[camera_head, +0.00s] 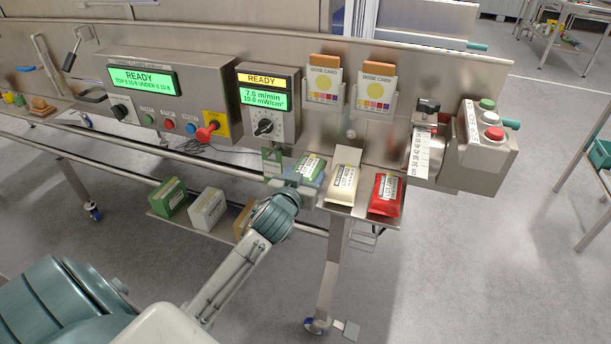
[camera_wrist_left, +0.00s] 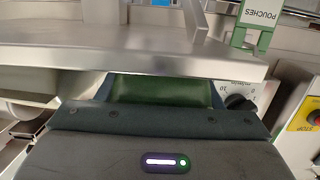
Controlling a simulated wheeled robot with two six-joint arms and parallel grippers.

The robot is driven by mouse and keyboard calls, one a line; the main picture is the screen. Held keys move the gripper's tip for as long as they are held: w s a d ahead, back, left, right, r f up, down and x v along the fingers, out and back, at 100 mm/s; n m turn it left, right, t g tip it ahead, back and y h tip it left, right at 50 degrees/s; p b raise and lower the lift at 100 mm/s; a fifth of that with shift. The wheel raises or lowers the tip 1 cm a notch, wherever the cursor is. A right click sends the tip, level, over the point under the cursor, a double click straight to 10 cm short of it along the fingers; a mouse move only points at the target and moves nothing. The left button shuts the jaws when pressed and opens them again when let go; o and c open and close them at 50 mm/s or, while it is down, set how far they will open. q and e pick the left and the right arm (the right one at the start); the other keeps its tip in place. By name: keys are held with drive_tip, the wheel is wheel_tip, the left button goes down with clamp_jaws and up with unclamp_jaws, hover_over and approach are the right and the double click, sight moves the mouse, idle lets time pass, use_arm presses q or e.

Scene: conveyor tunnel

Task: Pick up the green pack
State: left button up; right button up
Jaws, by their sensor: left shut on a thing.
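The green pack (camera_head: 310,168), with a pale label, is at the left end of a row of packs on the small steel shelf. My left gripper (camera_head: 303,183) reaches it from the front and is shut on it. The gripper hides the pack's lower part, and I cannot tell whether the pack is clear of the shelf. In the left wrist view, a green strip of the pack (camera_wrist_left: 160,90) shows between the fingers, beyond the dark gripper body. My right gripper is in neither view.
A cream pack (camera_head: 342,184) and a red pack (camera_head: 386,194) lie to the right. A green box (camera_head: 169,197) and a white box (camera_head: 207,209) stand on a lower shelf. A control box (camera_head: 268,105) and button box (camera_head: 487,140) flank the shelf.

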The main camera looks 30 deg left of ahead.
sight(303, 167)
use_arm(q)
drive_tip(key=shift+r, duration=0.5)
drive_tip(key=shift+s+r, duration=0.2)
drive_tip(key=shift+r, duration=0.4)
drive_tip(key=shift+s+r, duration=0.2)
drive_tip(key=shift+r, duration=0.35)
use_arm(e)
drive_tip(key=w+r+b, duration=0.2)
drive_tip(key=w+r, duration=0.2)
use_arm(q)
drive_tip(key=s+a+p+v, duration=0.1)
drive_tip(key=a+p+v, duration=0.1)
drive_tip(key=v, duration=1.3)
drive_tip(key=shift+a+f+p, duration=0.35)
drive_tip(key=shift+a+p, duration=0.05)
drive_tip(key=shift+a, duration=0.05)
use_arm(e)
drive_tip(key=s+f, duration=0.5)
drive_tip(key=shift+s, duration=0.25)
use_arm(q)
drive_tip(key=shift+w, duration=0.1)
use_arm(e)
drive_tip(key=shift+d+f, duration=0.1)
use_arm(q)
drive_tip(key=o, duration=0.7)
drive_tip(key=c, duration=0.9)
drive_tip(key=shift+c, duration=0.2)
